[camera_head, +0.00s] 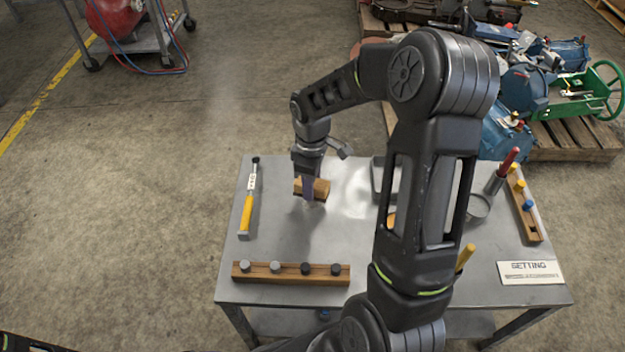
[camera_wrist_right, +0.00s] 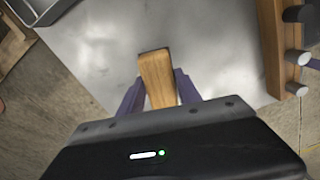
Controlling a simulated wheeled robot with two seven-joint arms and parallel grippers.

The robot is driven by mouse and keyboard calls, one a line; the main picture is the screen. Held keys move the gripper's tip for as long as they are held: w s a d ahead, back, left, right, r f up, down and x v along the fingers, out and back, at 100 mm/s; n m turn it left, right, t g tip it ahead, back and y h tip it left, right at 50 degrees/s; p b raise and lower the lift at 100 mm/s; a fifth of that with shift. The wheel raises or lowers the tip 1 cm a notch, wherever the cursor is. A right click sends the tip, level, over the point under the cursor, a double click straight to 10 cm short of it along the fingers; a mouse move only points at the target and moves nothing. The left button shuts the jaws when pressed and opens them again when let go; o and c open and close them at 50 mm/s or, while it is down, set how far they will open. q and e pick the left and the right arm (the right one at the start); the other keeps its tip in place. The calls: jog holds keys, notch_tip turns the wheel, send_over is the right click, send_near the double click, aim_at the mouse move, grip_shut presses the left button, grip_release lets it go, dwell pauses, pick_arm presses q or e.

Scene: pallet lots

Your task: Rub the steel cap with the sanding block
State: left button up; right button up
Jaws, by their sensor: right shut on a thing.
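My right gripper (camera_head: 312,192) is shut on a wooden block, which appears to be the sanding block (camera_head: 319,186), over the back-left part of the metal table. The block also shows between the purple fingers in the right wrist view (camera_wrist_right: 157,78). I cannot tell whether its underside touches the table. A wooden rail (camera_head: 262,278) at the table's front left bears a row of several grey and dark caps. A lighter grey cap (camera_head: 275,267) on it may be the steel cap; I cannot tell for sure. The block is apart from the caps. My left gripper is not in view.
A yellow-handled tool (camera_head: 247,212) lies at the table's left edge. A grey tray (camera_head: 378,172), a cup with a red-handled tool (camera_head: 508,160), another rail (camera_head: 527,208) and a sign (camera_head: 530,271) are further right. My right arm hides part of the table.

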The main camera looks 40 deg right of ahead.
dwell(0.3)
jog(key=shift+w+d, duration=0.55)
jog(key=shift+d, duration=0.15)
jog(key=shift+s+a, duration=0.1)
jog(key=shift+s+a, duration=0.45)
jog(key=shift+a, duration=0.2)
jog(key=shift+d+p, duration=0.1)
jog(key=shift+p, duration=0.2)
jog(key=shift+w+d, duration=0.5)
jog(key=shift+d, duration=0.15)
jog(key=shift+s+a, duration=0.1)
jog(key=shift+a, duration=0.05)
